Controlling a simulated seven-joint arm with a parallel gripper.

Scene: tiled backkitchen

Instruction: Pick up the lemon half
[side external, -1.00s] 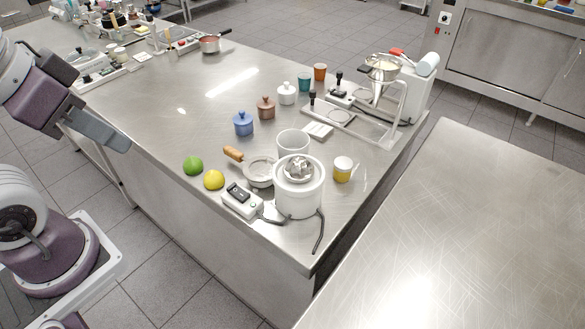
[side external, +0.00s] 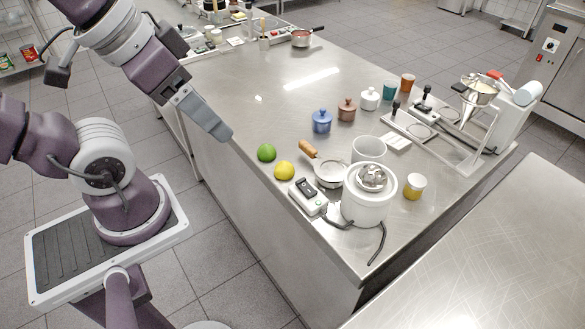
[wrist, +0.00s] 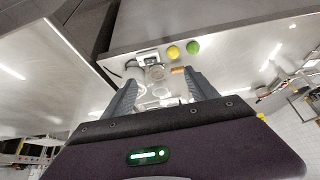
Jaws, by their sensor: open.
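The lemon half (side external: 284,171) is a small yellow dome on the near left edge of the steel counter (side external: 255,105). It also shows near the top of the wrist view (wrist: 172,52). A green lime half (side external: 266,152) lies just beside it, also in the wrist view (wrist: 193,47). My gripper (side external: 221,134) is above and left of both, near the counter's left edge, apart from them. In the wrist view its two fingers (wrist: 162,82) are spread, with nothing between them.
A strainer with a wooden handle (side external: 329,173), a white juicer (side external: 367,205) and a control box (side external: 307,196) stand close right of the lemon half. Blue (side external: 322,121), brown (side external: 347,109) and white (side external: 370,99) lidded pots stand behind. The counter left of the pots is mostly clear.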

